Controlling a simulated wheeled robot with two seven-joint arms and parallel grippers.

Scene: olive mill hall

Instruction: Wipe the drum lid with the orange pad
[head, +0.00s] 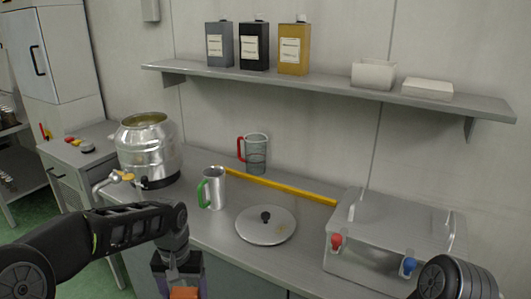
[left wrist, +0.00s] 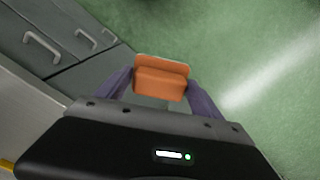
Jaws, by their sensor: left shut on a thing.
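The drum lid (head: 265,226) lies flat on the steel counter, a round metal disc with a black knob (head: 266,217) in its middle. A faint yellowish smear shows on its right part. My left gripper (head: 178,286) is low in front of the counter, at the bottom edge of the head view, left of and nearer than the lid. It is shut on the orange pad (left wrist: 161,80), which sits between its purple fingers in the left wrist view. The pad is apart from the lid. Part of my right arm shows at the bottom right; its gripper is out of view.
A metal cup with a green handle (head: 214,188) stands just left of the lid. A steel drum (head: 149,152) with a tap stands left. A steel box with red and blue taps (head: 394,238) stands right.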

